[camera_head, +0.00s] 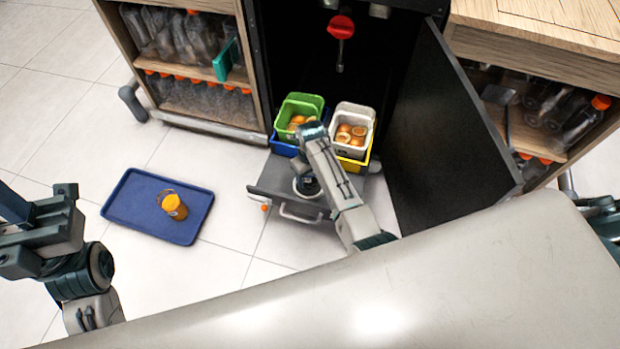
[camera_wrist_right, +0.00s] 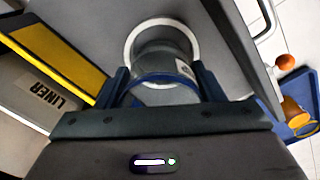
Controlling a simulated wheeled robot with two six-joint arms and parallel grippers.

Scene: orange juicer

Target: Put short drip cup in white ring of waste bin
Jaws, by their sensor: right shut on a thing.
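The short drip cup (camera_wrist_right: 165,66) is grey and round, with a blue band at its near edge, in the right wrist view. My right gripper (camera_wrist_right: 164,88) is shut on it. The white ring (camera_wrist_right: 129,42) on the drawer surface curves around the cup's far end; I cannot tell if the cup is fully seated. In the head view the white ring (camera_head: 297,188) shows partly beneath my right gripper (camera_head: 308,180), on the grey top of the pulled-out waste bin drawer (camera_head: 272,181). My left gripper (camera_head: 42,205) is at the lower left, open and empty.
A green bin (camera_head: 302,103) and a white bin (camera_head: 354,117) with orange peels stand behind the ring. The open black door (camera_head: 445,140) stands close on the right. A blue tray (camera_head: 135,205) with an orange-lidded jar (camera_head: 174,207) lies on the floor. Bottle shelves flank the machine.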

